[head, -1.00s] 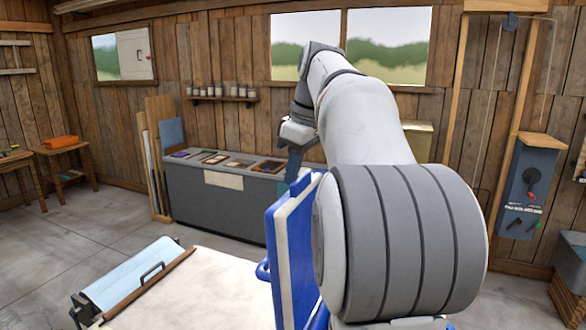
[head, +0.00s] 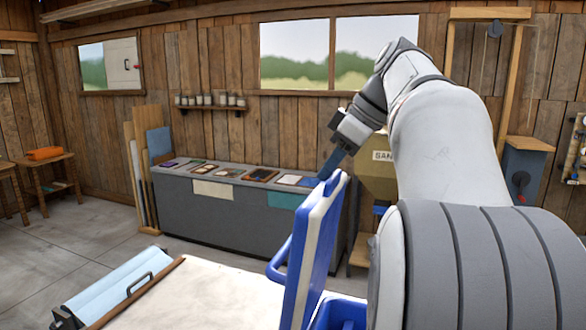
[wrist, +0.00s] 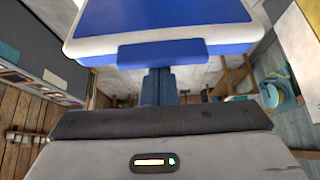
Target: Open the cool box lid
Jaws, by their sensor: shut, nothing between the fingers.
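The cool box lid (head: 318,245), blue with a white layer, stands raised on edge and leans a little to the right at its top. The blue cool box body (head: 342,313) shows only in part below it, partly hidden by my arm. My gripper (head: 331,165) is shut and empty, with its blue fingers at the lid's upper edge. In the wrist view the lid (wrist: 160,22) fills the top, with a blue tab (wrist: 162,52) on its edge. My fingers (wrist: 158,87) end at or just behind that tab; contact is not clear.
A pale worktop (head: 200,300) with a light-blue roll-shaped unit (head: 115,285) lies at front left. A grey counter (head: 225,215) with several flat items stands behind. A tan bin (head: 376,180) is beyond my gripper. The floor at left is clear.

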